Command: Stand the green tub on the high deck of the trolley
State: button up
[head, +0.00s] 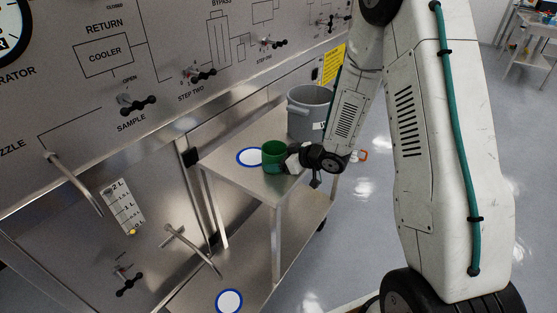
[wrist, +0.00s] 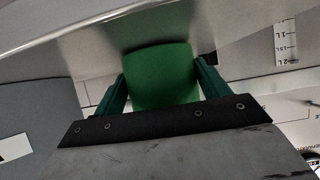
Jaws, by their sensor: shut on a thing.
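The green tub (head: 274,156) is a small open-topped cup-like tub, upright at the trolley's upper deck in the head view. My gripper (head: 290,160) is shut on it from the right side. In the wrist view the green tub (wrist: 162,76) fills the space between the two green fingers of my gripper (wrist: 160,85). The high deck (head: 228,171) of the steel trolley lies beneath the tub. I cannot tell whether the tub's bottom touches the deck. A blue-ringed white disc mark (head: 249,157) is on the deck just left of the tub.
A large grey bucket (head: 310,112) stands on the deck's far end. A second blue-ringed disc (head: 229,301) is on the low deck. The steel panel with handles and valves (head: 128,102) rises close along the left. An orange-and-white object (head: 361,155) shows right of my wrist.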

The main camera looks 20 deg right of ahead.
jog(key=o, duration=1.5)
jog(key=shift+f, duration=0.1)
jog(key=shift+o, duration=0.2)
jog(key=shift+r, duration=0.2)
jog(key=s+d+r+m+g+h, duration=0.1)
jog(key=s+d+r+m+h, duration=0.1)
jog(key=s+d+r+h, duration=0.55)
jog(key=s+d+r+m+g+h, duration=0.15)
jog(key=s+d+r, duration=0.4)
jog(key=r, duration=0.55)
jog(key=s+a+r+m+g, duration=0.1)
jog(key=s+a+r+g, duration=0.1)
jog(key=s, duration=0.6)
jog(key=s+a+r+m+g+y, duration=0.1)
jog(key=s+a+r+g, duration=0.1)
jog(key=s+a, duration=0.3)
jog(key=s+a+r+m+g, duration=0.1)
jog(key=s+a+r+g, duration=0.1)
jog(key=s, duration=1)
jog(key=shift+a+r+m+y, duration=0.4)
jog(key=shift+a+r, duration=0.25)
jog(key=shift+a, duration=0.5)
